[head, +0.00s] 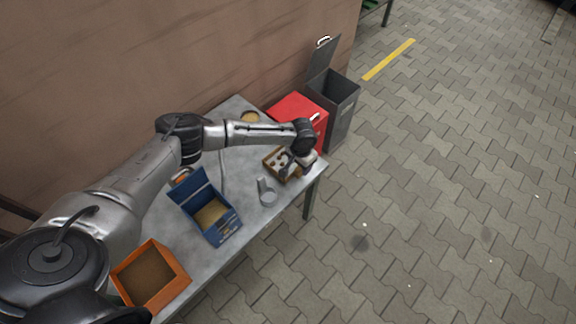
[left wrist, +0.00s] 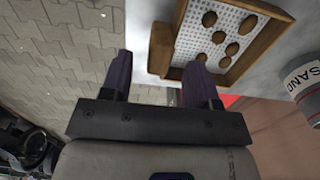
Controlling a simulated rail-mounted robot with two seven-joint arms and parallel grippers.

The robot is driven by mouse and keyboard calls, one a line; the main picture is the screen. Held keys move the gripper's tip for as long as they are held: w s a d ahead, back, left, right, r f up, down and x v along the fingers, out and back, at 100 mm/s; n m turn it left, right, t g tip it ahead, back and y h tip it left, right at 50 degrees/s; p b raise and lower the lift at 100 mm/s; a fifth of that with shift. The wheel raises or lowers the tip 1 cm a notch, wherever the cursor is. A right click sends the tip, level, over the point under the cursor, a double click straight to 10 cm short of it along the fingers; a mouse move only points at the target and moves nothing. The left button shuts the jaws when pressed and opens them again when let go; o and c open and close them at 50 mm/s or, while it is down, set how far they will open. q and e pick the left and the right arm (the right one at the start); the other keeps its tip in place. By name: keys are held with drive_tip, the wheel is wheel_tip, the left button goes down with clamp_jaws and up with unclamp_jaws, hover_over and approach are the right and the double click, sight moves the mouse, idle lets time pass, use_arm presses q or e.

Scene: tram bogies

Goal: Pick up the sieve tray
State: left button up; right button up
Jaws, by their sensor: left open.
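The sieve tray (head: 269,164) is a small wooden frame with dark lumps in it, near the right end of the grey table. In the left wrist view the sieve tray (left wrist: 272,9) shows a white perforated bottom and several brown lumps. My left gripper (head: 303,165) is at the tray's right side and partly covers it. In the left wrist view my left gripper (left wrist: 160,72) is open, and a wooden end of the tray appears between its fingers. The right finger overlaps the tray's near corner; I cannot tell whether they touch. My right gripper is out of view.
A blue open box (head: 195,192), an orange tray (head: 181,272) and a grey holder (head: 267,194) share the table (head: 250,222). A red box (head: 296,106) and a grey lidded bin (head: 344,112) stand behind. A can marked SAND (left wrist: 304,82) is near the tray.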

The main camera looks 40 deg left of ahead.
sight(300, 168)
use_arm(q)
wheel_tip(300, 168, down, 3)
drive_tip(key=shift+f+b, duration=0.1)
drive_tip(key=shift+b, duration=0.35)
drive_tip(key=shift+c, duration=0.4)
drive_tip(key=c, duration=0.9)
